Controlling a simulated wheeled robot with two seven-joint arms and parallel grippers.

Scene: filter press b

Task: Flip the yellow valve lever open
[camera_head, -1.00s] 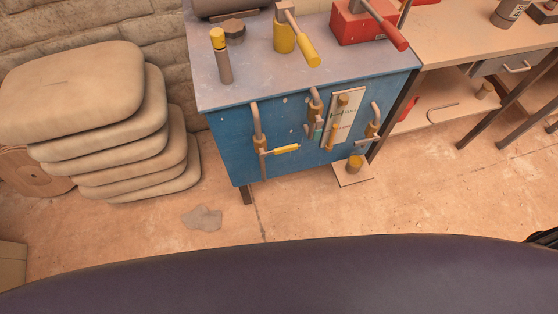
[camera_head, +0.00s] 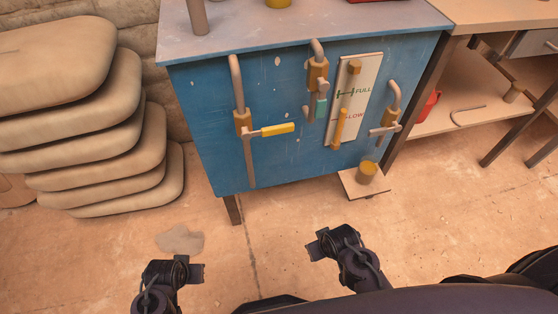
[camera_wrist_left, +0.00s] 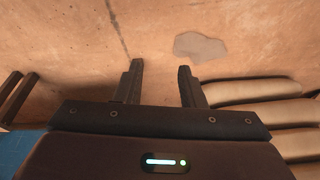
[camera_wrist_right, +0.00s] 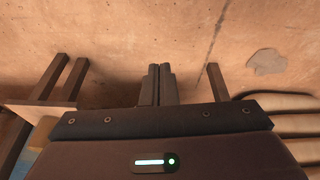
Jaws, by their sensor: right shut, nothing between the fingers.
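The yellow valve lever (camera_head: 277,129) sticks out level to the right from a brass valve body (camera_head: 243,122). That valve sits on a bent vertical pipe at the left of the blue cabinet front (camera_head: 210,145). My left gripper (camera_head: 188,273) is low at the left in the head view, below and in front of the cabinet. In the left wrist view its fingers (camera_wrist_left: 160,85) are apart with nothing between them. My right gripper (camera_head: 325,244) is lower than the lever and to its right; its fingers (camera_wrist_right: 156,85) are together and empty. Neither gripper touches the lever.
A second valve with a teal lever (camera_head: 320,107), a sight gauge (camera_head: 347,100) and a third valve (camera_head: 384,129) are right of the yellow lever. A small stand (camera_head: 366,175) is below them. Stacked sacks (camera_head: 75,130) stand left. The floor before the cabinet is clear.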

